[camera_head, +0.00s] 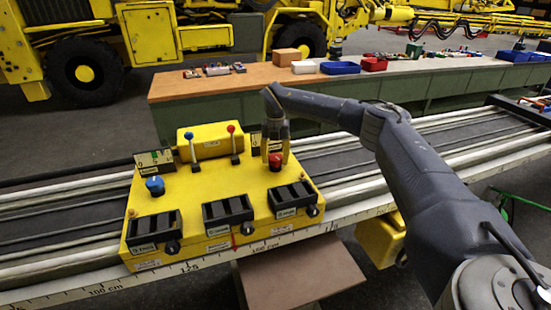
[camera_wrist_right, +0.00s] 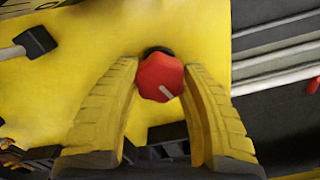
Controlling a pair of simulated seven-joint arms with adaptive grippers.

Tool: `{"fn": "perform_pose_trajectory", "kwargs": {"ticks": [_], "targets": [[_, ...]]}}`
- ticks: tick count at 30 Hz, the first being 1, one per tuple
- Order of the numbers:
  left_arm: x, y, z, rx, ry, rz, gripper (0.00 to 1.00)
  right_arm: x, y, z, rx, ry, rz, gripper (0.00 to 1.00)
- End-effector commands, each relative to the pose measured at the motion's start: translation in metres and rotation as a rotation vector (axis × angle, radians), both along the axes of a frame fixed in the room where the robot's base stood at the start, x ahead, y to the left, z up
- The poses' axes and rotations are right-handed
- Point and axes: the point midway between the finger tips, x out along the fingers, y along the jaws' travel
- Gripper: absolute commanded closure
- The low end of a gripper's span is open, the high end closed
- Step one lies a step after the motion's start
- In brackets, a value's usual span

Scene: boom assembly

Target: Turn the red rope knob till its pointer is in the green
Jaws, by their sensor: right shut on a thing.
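The red knob (camera_head: 275,160) stands on top of the yellow control box (camera_head: 195,205), right of its middle. My right gripper (camera_head: 275,150) reaches down over it from above. In the right wrist view the red knob (camera_wrist_right: 157,72) sits between the two yellow fingers (camera_wrist_right: 160,80), which are shut on its sides. A short pale pointer line (camera_wrist_right: 166,91) shows on the knob, slanting toward the lower right of that view. A small plate (camera_head: 255,140) behind the knob is partly hidden by my gripper. I cannot make out a green zone beside this knob. My left gripper is not in view.
The box also bears a blue knob (camera_head: 155,185), a blue-tipped lever (camera_head: 190,146), a red-tipped lever (camera_head: 232,143) and three black slotted holders (camera_head: 228,212). The box sits on a long rail bed. A bench (camera_head: 220,88) with blue and red bins stands behind.

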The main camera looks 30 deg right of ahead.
Motion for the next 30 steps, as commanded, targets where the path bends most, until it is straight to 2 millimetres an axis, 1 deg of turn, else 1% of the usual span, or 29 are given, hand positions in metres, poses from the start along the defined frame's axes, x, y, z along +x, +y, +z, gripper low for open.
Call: {"fn": "perform_pose_trajectory", "kwargs": {"ticks": [3,4,9,11,18,22,26,30], "targets": [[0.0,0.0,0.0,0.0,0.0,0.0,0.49,-0.001,0.0,-0.001,-0.001,0.002,0.001,0.85],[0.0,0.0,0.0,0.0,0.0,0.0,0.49,0.0,0.0,-0.001,-0.001,0.002,0.001,0.51],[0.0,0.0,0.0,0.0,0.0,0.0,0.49,0.0,0.0,-0.001,0.0,0.001,0.001,0.31],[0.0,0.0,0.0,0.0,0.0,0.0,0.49,0.0,0.0,-0.001,0.0,0.001,0.001,0.25],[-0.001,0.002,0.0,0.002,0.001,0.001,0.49,0.0,0.0,0.0,0.0,0.0,0.001,0.25],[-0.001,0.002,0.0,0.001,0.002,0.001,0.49,0.0,0.0,0.007,0.0,-0.001,0.002,0.25],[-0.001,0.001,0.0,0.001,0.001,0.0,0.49,0.001,0.0,0.024,0.0,-0.002,0.002,0.25],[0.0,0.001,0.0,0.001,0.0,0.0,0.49,0.001,0.0,0.049,0.0,-0.004,0.001,0.25]]}}
